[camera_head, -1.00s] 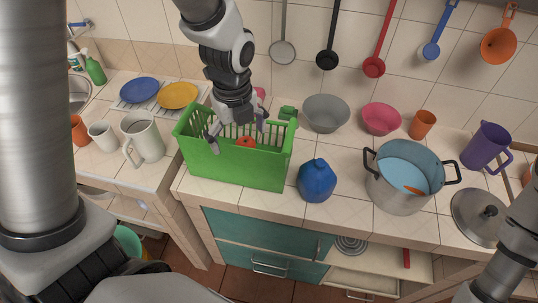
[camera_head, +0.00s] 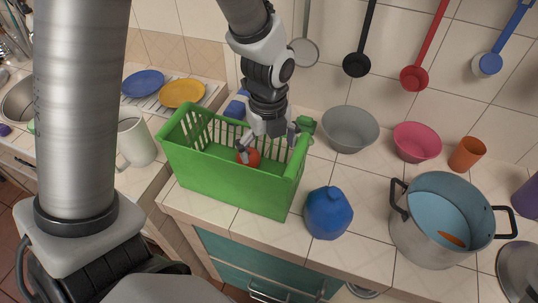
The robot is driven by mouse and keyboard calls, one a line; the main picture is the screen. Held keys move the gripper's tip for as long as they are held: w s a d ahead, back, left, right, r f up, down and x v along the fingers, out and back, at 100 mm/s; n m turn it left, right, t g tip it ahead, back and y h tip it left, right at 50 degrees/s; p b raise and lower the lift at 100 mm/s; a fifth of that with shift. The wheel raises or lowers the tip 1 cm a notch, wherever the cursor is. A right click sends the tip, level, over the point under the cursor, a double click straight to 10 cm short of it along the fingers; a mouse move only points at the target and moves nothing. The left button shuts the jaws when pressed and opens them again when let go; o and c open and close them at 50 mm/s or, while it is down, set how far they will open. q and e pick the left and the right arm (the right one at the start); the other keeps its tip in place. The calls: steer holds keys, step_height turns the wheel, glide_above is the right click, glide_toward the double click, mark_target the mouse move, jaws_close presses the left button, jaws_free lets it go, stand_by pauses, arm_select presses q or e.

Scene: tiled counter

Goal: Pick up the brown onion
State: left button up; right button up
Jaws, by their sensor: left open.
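A green basket (camera_head: 222,180) with slotted sides stands on the counter. A red-orange round item (camera_head: 250,157) shows inside it; I cannot make out a clearly brown onion, and much of the basket's inside is hidden by its front wall. My left gripper (camera_head: 267,142) points down into the basket from above. Its fingers are spread, with one close to the red-orange item, and nothing is visibly held. My right gripper is out of view.
A grey bowl (camera_head: 350,128) and a pink bowl (camera_head: 416,141) sit behind. A white mug (camera_head: 136,142) is at left.

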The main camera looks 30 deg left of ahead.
arm_select(q)
steer(key=f, duration=0.7)
steer(key=shift+s+f, duration=0.35)
steer(key=shift+s, duration=0.05)
step_height(320, 180, down, 7)
steer(key=shift+w+r+b, duration=0.1)
steer(key=shift+r+b, duration=0.1)
steer(key=shift+b, duration=0.65)
steer(key=shift+f, duration=0.25)
steer(key=shift+w, duration=0.1)
steer(key=c, duration=1.3)
